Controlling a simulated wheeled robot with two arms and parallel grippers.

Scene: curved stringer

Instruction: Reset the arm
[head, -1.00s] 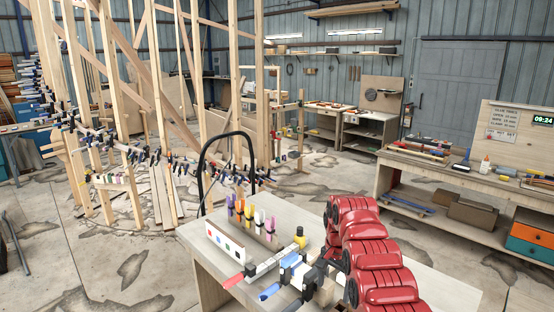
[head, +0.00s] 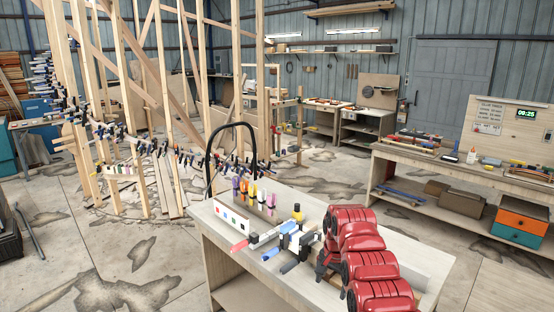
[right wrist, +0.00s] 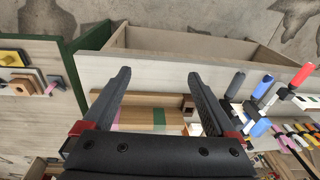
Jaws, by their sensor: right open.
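My red right arm (head: 360,245) reaches over the pale wooden cart (head: 415,247). Its dark gripper (head: 325,262) is low near the clamps and partly hidden behind the arm. In the right wrist view the two black fingers (right wrist: 158,78) are spread wide with nothing between them. Bar clamps (head: 283,240) with red, blue and dark handles lie on the cart left of the gripper. In the right wrist view, clamps with blue and red handles (right wrist: 262,100) are right of the fingers, apart from them. My left gripper is not in view.
A black hoop handle (head: 208,165) rises at the cart's far left. A white box (head: 232,219) and a row of coloured spring clamps (head: 255,195) stand on the cart. A workbench (head: 440,160) is at right, a timber frame with clamps (head: 110,130) at left. Floor left of the cart is open.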

